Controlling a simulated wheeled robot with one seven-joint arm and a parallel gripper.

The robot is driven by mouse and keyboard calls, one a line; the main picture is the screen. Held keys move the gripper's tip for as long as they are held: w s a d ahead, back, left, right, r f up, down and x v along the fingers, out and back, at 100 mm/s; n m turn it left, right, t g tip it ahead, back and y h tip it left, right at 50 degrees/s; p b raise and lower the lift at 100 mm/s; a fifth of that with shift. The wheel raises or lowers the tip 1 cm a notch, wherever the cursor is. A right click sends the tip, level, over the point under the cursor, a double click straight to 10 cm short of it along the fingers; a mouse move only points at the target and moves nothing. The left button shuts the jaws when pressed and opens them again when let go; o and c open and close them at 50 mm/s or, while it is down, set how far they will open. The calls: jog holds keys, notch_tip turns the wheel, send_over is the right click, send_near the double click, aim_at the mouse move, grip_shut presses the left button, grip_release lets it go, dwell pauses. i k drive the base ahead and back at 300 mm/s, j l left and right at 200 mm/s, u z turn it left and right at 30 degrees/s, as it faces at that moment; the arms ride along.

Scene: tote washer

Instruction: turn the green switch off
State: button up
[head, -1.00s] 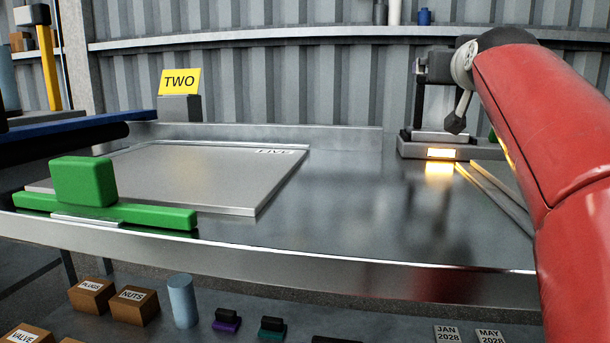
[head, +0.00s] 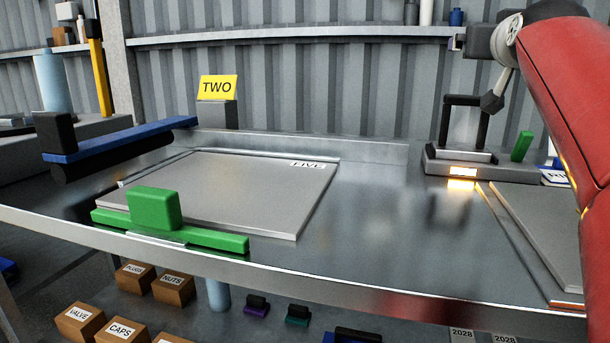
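A small green upright lever (head: 522,146), which looks like a switch, leans slightly right on a low grey base at the right back of the steel bench. A larger green block (head: 153,209) stands on a long green bar (head: 215,238) at the left front edge. I cannot tell from a label which is the switch. My gripper (head: 480,41) shows only as a dark body beyond my grey wrist, above and left of the small lever and apart from it. Its fingers are hidden or cannot be made out.
A black frame (head: 446,122) and a lit panel (head: 463,171) are on the grey base (head: 432,165). The bench middle is clear. Boxes (head: 173,288) lie below.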

aim_at(522, 145)
jog(key=k+j, duration=0.2)
jog(key=k, duration=0.2)
jog(key=k+j, duration=0.15)
jog(key=k, duration=0.3)
